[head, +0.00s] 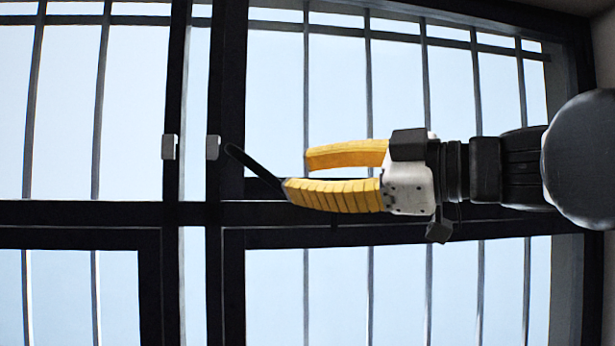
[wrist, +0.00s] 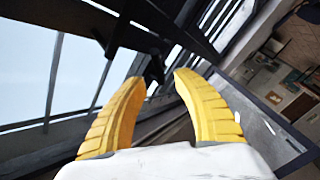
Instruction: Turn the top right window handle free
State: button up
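The top right window (head: 400,90) has a dark frame with pale sky and thin bars behind it. A black handle lever (head: 252,165) slants down and right from near the central upright of this window. Its lower end is at the tip of my gripper's lower yellow finger; whether they touch I cannot tell. My gripper (head: 297,174) comes in from the right with its two yellow fingers apart. In the wrist view my gripper (wrist: 157,80) is also open, and a dark piece (wrist: 154,70), possibly the handle, shows between or just beyond the fingertips.
Two small grey blocks (head: 169,147) and (head: 212,147) sit on the dark uprights left of the lever. A dark crossbar (head: 400,212) runs below my gripper, with lower panes beneath. The wrist view shows a room with furniture (wrist: 275,75) at the right.

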aim_at(272, 175)
jog(key=p+x, duration=0.1)
jog(key=x, duration=0.6)
jog(key=shift+w, duration=0.2)
jog(key=shift+d, duration=0.1)
grip_shut()
